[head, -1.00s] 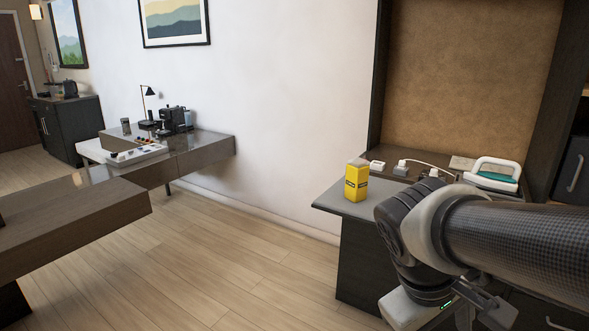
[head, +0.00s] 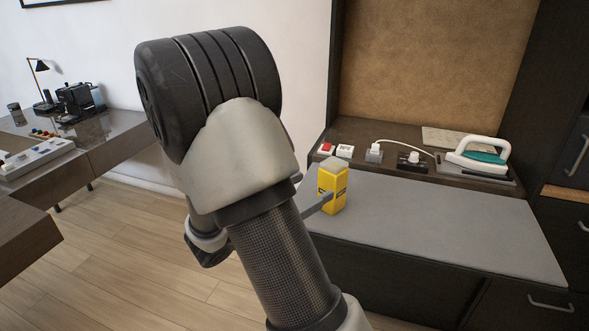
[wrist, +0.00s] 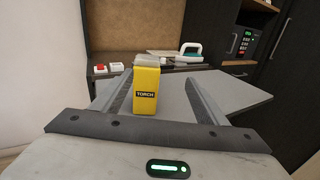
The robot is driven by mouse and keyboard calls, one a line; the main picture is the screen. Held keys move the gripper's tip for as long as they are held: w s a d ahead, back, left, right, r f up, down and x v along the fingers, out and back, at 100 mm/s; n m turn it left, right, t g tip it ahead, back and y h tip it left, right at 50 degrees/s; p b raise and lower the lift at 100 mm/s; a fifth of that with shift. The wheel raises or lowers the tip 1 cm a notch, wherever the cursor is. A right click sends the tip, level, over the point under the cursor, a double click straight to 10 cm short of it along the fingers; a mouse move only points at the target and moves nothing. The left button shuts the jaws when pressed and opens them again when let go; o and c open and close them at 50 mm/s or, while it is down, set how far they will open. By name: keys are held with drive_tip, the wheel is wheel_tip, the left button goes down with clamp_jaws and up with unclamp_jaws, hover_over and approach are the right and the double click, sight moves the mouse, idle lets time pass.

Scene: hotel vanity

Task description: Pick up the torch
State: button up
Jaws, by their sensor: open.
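The torch (head: 333,190) is a yellow upright box-shaped body with a pale grey top, standing near the left end of the grey counter. In the wrist view the torch (wrist: 146,88) shows a black "TORCH" label and stands between the two fingers, closer to the left one. My gripper (wrist: 154,84) is open, with one finger on each side of the torch. I cannot tell whether the left finger touches it. In the head view my arm hides most of the gripper; a finger shows beside the torch's lower left side.
The grey counter (head: 440,225) is clear to the right of the torch. Behind it on a dark ledge are a red-button switch (head: 326,149), a white switch (head: 345,151), plugs with a white cord, and an iron (head: 480,154). A desk (head: 110,135) stands at left.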

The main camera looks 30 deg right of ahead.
sight(327, 169)
drive_tip(key=shift+n+t, duration=0.5)
drive_tip(key=x, duration=0.3)
drive_tip(key=w+b+x, duration=0.1)
drive_tip(key=x, duration=0.3)
drive_tip(key=w+x, duration=0.1)
drive_tip(key=x, duration=0.3)
drive_tip(key=shift+w+a, duration=0.1)
drive_tip(key=shift+w, duration=0.05)
drive_tip(key=shift+r+b+x, duration=0.15)
drive_tip(key=shift+b+x, duration=0.2)
drive_tip(key=shift+x, duration=1.15)
drive_tip(key=shift+r+b+x, duration=0.1)
drive_tip(key=shift+b+x, duration=0.2)
drive_tip(key=shift+x, duration=1.15)
drive_tip(key=shift+c, duration=0.2)
